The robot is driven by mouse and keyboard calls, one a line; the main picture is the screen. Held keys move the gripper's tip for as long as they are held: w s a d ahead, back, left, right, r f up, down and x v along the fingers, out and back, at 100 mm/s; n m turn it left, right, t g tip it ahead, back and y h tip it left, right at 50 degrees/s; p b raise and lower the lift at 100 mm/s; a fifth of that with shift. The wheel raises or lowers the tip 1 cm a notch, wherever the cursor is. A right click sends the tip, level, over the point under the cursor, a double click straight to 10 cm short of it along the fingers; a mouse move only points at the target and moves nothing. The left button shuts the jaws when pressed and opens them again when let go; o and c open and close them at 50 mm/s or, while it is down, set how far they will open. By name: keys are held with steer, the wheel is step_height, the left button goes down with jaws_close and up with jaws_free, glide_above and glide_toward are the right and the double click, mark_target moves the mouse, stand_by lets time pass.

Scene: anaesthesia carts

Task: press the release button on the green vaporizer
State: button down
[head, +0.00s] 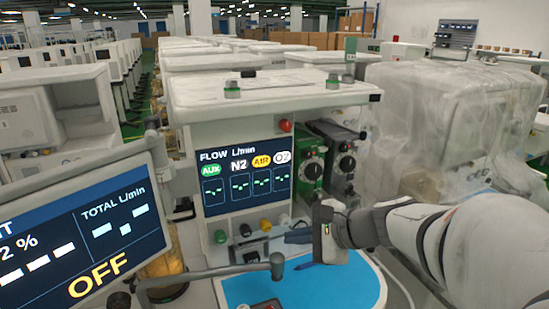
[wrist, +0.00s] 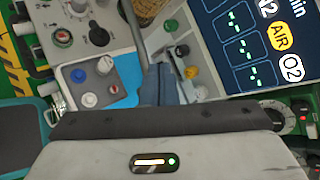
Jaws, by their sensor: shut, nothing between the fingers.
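The green vaporizer (head: 310,160) stands upright on the anaesthesia machine, just right of the flow screen in the head view, with a black dial on its front. I cannot make out its release button. My gripper (head: 290,238) is shut and empty, below and slightly left of the green vaporizer, with its fingers pointing left, apart from it. In the wrist view my gripper's fingers (wrist: 163,85) extend from behind the dark wrist edge over the machine's front. Dials show at the right edge there, partly hidden by my wrist.
A darker vaporizer (head: 344,165) stands right of the green one. The flow screen (head: 244,172) is to the left, with coloured knobs below. A blue work surface (head: 330,284) lies beneath my gripper. A monitor (head: 85,240) fills the lower left. A plastic-covered machine (head: 440,110) stands right.

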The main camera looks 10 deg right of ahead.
mark_target(324, 151)
steer(key=w+d+r+m+t+h+b, duration=0.1)
steer(key=w+d+r+m+t+h, duration=0.1)
steer(key=w+d+m+t, duration=0.3)
steer(key=w+d+r+m+t+h, duration=0.2)
steer(key=w+d+m+t, duration=0.3)
steer(key=d+m, duration=0.6)
steer(key=shift+w+d+r+b, duration=0.4)
steer(key=shift+w+d+r, duration=0.15)
steer(key=shift+d, duration=0.3)
steer(key=p+x, duration=0.4)
steer(key=x, duration=1)
steer(key=shift+r, duration=0.2)
